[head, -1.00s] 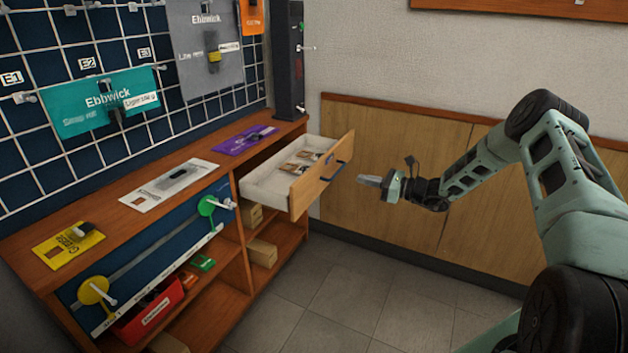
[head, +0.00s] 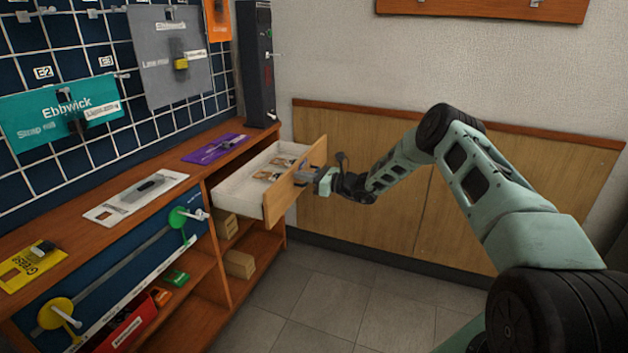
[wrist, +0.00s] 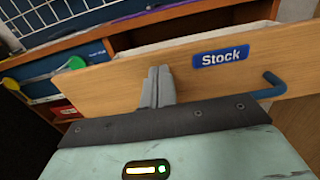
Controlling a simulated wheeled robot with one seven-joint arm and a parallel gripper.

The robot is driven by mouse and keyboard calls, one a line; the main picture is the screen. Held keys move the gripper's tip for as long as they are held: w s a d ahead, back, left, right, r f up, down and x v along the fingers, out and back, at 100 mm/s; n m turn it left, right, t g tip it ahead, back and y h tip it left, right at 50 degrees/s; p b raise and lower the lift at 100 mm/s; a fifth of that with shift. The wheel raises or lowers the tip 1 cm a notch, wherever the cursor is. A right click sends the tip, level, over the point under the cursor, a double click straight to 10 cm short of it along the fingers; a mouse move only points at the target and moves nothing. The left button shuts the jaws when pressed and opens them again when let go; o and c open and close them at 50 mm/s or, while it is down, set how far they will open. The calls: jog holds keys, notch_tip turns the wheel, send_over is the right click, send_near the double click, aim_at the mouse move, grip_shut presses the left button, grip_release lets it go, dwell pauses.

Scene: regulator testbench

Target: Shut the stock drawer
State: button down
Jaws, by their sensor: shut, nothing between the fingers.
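The stock drawer (head: 248,196) stands pulled out of the wooden bench in the head view, with several small flat items inside. Its wooden front (wrist: 125,80) fills much of the wrist view and bears a blue "Stock" label (wrist: 221,57). A blue bar handle (wrist: 270,87) sits at the front's right side in the wrist view. My gripper (wrist: 157,75) is shut and empty, with its fingertips at the drawer front, left of the label and handle. I cannot tell for sure whether they touch. My gripper also shows in the head view (head: 302,176).
The bench top (head: 160,178) holds flat packs and a dark upright post (head: 257,65) at its far end. Open shelves with small boxes (head: 239,264) lie below. A wood-panelled wall (head: 340,215) stands behind my arm. The tiled floor (head: 340,300) in front is clear.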

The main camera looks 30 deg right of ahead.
jog(key=shift+w+a, duration=0.25)
